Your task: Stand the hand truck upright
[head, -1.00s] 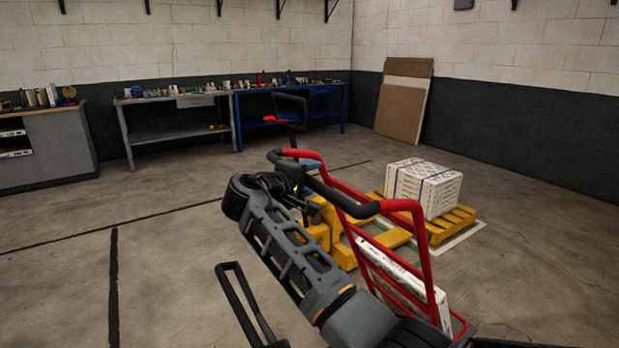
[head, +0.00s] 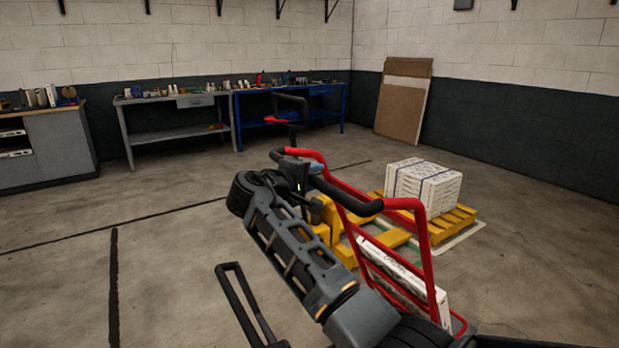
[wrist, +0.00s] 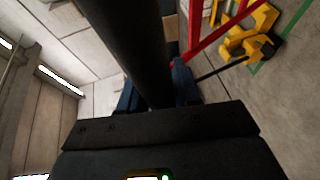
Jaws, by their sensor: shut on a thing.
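The hand truck (head: 427,262) has a red tube frame and black handle grips (head: 345,203). It stands at the right of my arm in the head view, and its frame appears tilted. A white printed box (head: 408,282) shows behind its rails; its base is partly hidden by my arm. My gripper (head: 303,188) is at the handle. In the wrist view the black handle bar (wrist: 135,45) passes between my blue-grey fingers (wrist: 155,92), which are shut on it. Part of the red frame (wrist: 215,32) shows beyond.
A yellow pallet jack (head: 335,240) stands just behind the hand truck. A yellow pallet (head: 455,222) with strapped white boxes (head: 424,186) is to the right. Workbenches (head: 180,134) line the back wall.

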